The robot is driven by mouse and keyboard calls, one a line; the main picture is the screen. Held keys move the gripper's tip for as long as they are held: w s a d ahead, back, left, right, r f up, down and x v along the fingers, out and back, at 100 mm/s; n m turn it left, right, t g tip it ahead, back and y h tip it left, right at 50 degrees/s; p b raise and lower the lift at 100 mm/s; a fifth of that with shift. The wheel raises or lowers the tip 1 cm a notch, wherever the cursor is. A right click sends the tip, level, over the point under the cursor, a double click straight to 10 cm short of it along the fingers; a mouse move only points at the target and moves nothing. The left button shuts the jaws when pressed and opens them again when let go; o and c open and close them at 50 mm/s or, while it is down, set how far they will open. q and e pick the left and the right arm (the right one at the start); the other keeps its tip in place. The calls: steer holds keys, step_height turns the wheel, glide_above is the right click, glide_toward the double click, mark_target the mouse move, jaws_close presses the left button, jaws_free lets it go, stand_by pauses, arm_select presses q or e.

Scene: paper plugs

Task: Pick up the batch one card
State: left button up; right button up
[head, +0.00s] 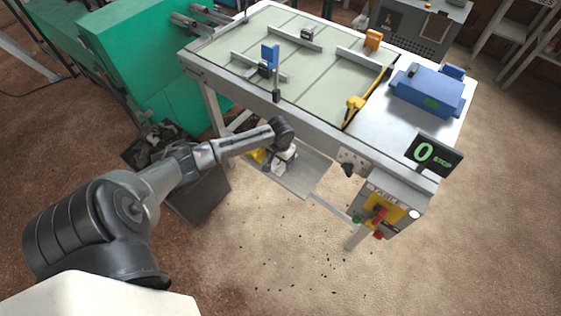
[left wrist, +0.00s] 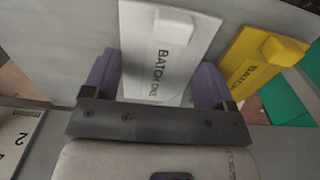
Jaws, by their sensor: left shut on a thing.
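The batch one card (left wrist: 170,55) is a white plate with a raised block and the words "BATCH ONE", seen in the left wrist view. My left gripper (left wrist: 154,88) has its purple fingers on either side of this card and is shut on it. A yellow card (left wrist: 262,60) with a similar block and the word "BATCH" stands just to the right, apart from the fingers. In the head view my left gripper (head: 281,163) is low at the table's front, by the lower shelf; the card is small and partly hidden there. My right gripper is not in view.
The table (head: 330,75) above carries metal rails, a blue upright piece (head: 270,54), a yellow-handled tool (head: 354,104) and a blue box (head: 428,90). The shelf (head: 300,178) lies under its front edge. A control box (head: 385,208) hangs to the right; the floor in front is open.

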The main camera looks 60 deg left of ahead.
arm_select(q)
steer(key=shift+c, duration=0.6)
